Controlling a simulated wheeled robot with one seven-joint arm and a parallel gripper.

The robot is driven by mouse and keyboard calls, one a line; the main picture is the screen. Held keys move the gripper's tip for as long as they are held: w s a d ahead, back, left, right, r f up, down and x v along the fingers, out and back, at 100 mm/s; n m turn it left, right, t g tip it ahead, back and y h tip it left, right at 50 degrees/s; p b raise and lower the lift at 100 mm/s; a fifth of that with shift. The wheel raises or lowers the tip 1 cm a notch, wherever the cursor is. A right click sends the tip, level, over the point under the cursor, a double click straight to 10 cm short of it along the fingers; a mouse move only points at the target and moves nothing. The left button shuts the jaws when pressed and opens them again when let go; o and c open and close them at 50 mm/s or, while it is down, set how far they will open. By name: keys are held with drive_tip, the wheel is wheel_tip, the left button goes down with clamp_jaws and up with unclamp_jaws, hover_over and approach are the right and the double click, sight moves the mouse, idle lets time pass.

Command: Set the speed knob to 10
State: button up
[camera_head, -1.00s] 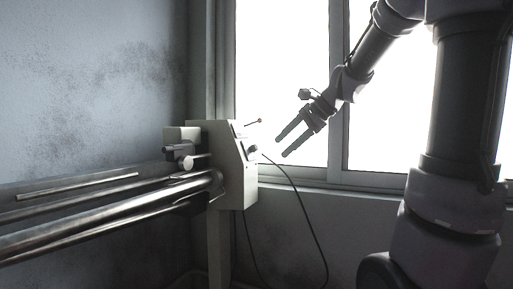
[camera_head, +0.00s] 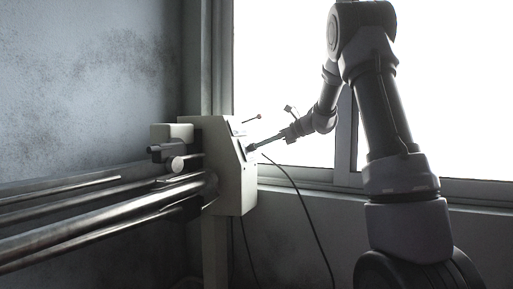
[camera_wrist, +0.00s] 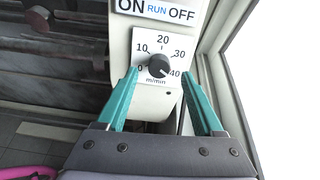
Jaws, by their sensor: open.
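The speed knob (camera_wrist: 158,66) is a dark round knob on a white dial plate (camera_wrist: 144,38) marked 0, 10, 20, 30, 40 and m/min. Its mark seems to point to the lower right, towards 40, but it is small. My gripper (camera_wrist: 158,74) is open, with its teal fingers on the left and right of the knob and a gap on each side. In the head view my gripper (camera_head: 254,146) is at the sloped right face of the machine's control box (camera_head: 228,185); the knob cannot be made out there.
An ON RUN OFF label (camera_wrist: 157,9) is above the dial. A small red-tipped lever (camera_head: 257,117) stands above my gripper in the head view. A black cable (camera_head: 305,200) hangs below the box. Metal rails (camera_head: 90,215) run left, and a window (camera_head: 290,60) is behind.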

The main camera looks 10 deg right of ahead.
sight(252, 147)
drive_tip(key=shift+x, duration=1.9)
clamp_jaws()
drive_tip(key=shift+n, duration=0.3)
